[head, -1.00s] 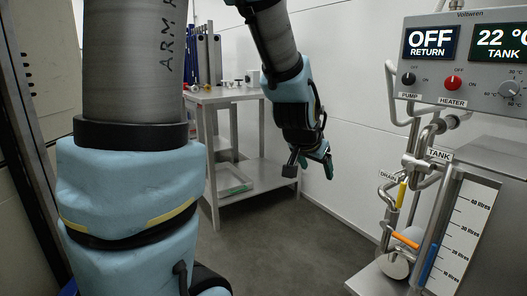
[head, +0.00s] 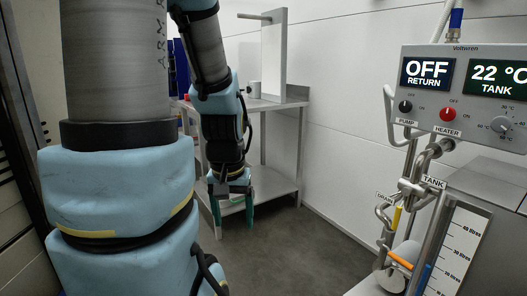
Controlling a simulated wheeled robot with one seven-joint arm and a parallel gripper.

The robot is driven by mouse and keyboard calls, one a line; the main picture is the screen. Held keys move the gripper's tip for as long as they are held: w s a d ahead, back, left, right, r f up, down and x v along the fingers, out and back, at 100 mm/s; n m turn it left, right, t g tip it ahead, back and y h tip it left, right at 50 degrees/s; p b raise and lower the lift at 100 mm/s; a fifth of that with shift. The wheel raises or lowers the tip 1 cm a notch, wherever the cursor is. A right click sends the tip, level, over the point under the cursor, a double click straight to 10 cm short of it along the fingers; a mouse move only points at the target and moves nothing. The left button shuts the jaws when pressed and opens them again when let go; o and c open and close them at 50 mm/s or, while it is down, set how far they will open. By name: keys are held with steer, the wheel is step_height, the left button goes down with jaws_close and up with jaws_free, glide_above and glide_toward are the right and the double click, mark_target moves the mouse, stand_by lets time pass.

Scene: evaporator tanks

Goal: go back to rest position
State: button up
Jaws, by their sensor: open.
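My gripper (head: 232,214) hangs pointing down in the middle-left of the head view. Its two green fingers are apart, with nothing between them. It is in front of a steel table and clear of the tank unit on the right. My upper arm and elbow, in grey and light blue, fill much of the left side and hide what lies behind them.
The steel table (head: 296,97) with a lower shelf stands behind my gripper, bearing a tall white panel. At right, the control box (head: 450,62) reads OFF and 22 °C above steel pipes, valves and a level scale (head: 460,255). The grey floor (head: 300,255) between is clear.

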step_height(320, 180, up, 15)
steer(key=p, duration=1.3)
stand_by(0.7)
